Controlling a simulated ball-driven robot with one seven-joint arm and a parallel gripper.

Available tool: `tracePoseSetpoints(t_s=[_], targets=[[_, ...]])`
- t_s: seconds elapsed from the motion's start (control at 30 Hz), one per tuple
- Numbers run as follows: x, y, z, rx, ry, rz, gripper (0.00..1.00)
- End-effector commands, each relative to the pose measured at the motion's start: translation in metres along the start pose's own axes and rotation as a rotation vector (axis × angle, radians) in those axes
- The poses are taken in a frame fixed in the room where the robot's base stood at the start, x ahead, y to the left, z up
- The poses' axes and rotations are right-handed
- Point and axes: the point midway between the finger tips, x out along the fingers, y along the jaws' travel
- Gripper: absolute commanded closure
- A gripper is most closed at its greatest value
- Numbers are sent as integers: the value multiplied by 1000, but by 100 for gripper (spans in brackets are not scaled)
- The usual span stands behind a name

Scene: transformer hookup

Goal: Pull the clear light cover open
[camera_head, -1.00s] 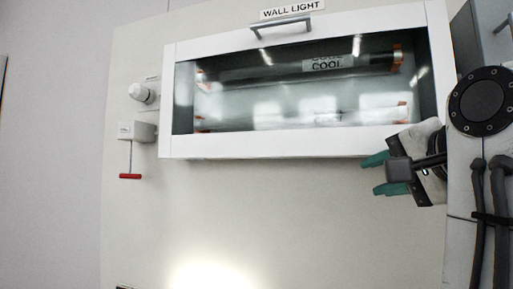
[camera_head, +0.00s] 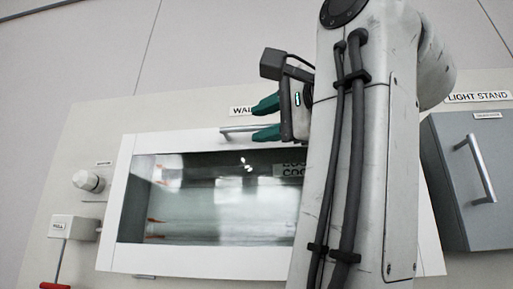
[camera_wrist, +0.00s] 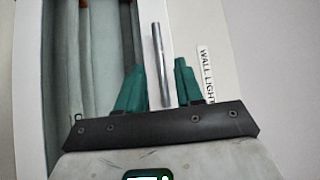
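The clear light cover (camera_head: 205,205) is a white-framed transparent panel on the wall, and it looks shut. Its metal bar handle (camera_head: 232,129) runs along the top edge, under the wall light label. In the wrist view the handle (camera_wrist: 158,60) lies between the two green fingers of my gripper (camera_wrist: 160,85). The fingers are apart, with gaps beside the bar. In the head view my gripper (camera_head: 266,118) is at the right end of the handle, one finger above and one below. My arm hides the right part of the cover.
A grey light stand cabinet (camera_head: 470,180) with its own handle is at the right. A white knob (camera_head: 88,181) and a box (camera_head: 75,227) with a red-ended pull (camera_head: 55,285) are at the left.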

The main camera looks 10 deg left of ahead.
Motion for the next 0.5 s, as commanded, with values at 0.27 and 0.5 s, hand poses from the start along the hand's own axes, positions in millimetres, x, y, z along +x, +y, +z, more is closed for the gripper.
tracePoseSetpoints(t_s=[0.27,0.5], targets=[[42,-1,0,0,-1,3,64],[51,0,0,0,0,1,64]])
